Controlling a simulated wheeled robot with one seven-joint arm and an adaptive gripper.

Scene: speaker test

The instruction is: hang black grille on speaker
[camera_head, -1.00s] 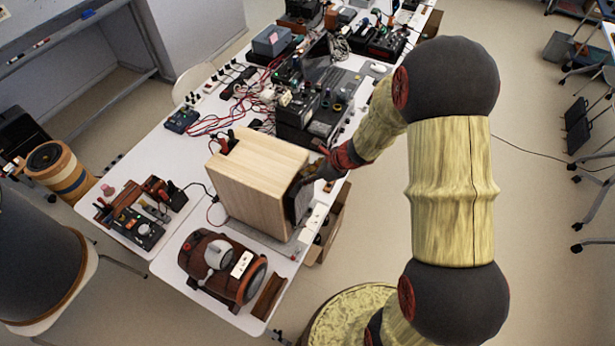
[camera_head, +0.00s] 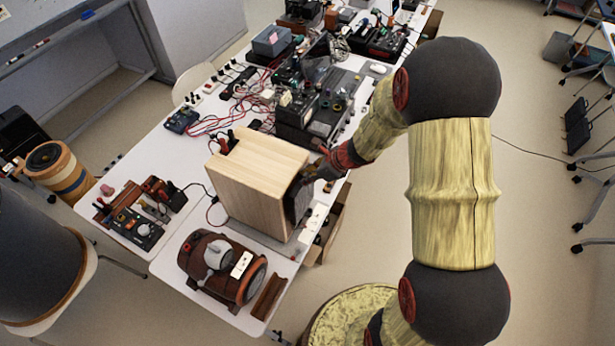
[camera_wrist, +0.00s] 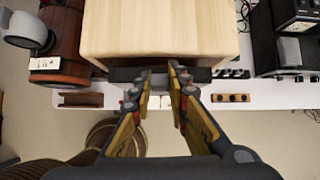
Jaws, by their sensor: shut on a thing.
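The speaker is a light wooden box (camera_head: 255,185) standing on the white table, near its front right edge. Its top fills the upper middle of the wrist view (camera_wrist: 160,30). The black grille (camera_head: 301,202) is at the box's right-hand side in the head view. In the wrist view it is a dark strip (camera_wrist: 125,75) along the box's near edge. My gripper (camera_wrist: 161,76) is shut on the grille. Whether the grille touches the speaker face or stands slightly off it, I cannot tell. The grille's lower part and the speaker's front face are mostly hidden.
A brown cylindrical machine (camera_head: 222,266) stands close by at the table's front. A tool tray (camera_head: 140,215) lies to the left. Electronic gear (camera_head: 310,110) and red cables crowd the table behind the speaker. A white socket strip (camera_head: 314,222) lies along the right edge. Open floor lies right of the table.

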